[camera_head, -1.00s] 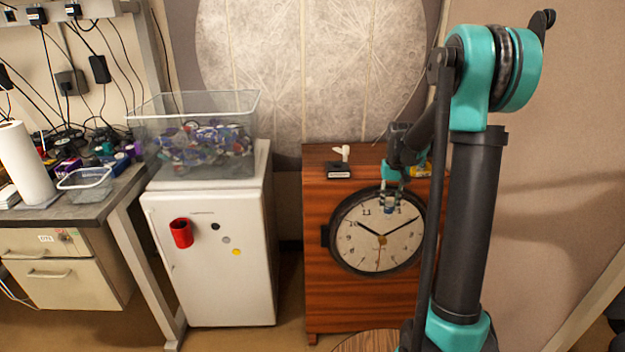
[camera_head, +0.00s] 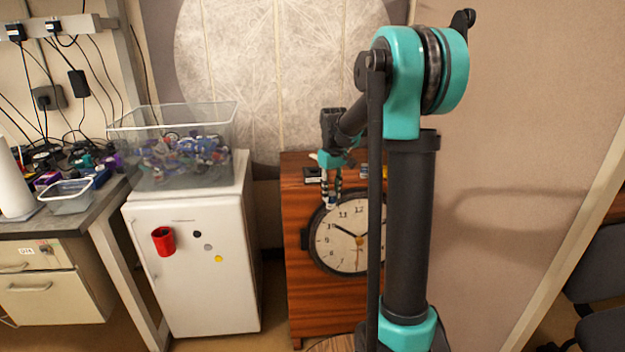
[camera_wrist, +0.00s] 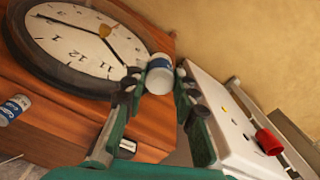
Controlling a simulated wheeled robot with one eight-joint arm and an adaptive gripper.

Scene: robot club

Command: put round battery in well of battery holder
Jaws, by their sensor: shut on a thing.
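The round battery (camera_wrist: 159,75), a short white cylinder with a blue band, is between the fingertips of my gripper (camera_wrist: 158,84) in the wrist view. My gripper (camera_head: 331,196) is shut on it, in front of the clock and near the cabinet's front edge in the head view. A small dark box with a pale label, which looks like the battery holder (camera_head: 312,174), sits on the cabinet top, left of my gripper. The holder also shows in the wrist view (camera_wrist: 127,146), apart from the battery. Its well cannot be made out.
The wooden cabinet (camera_head: 295,240) bears a round clock (camera_head: 345,237) on its front. A blue-and-white cylinder (camera_wrist: 12,108) lies on the cabinet top. A white fridge (camera_head: 195,285) with a clear bin (camera_head: 185,160) stands to the left.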

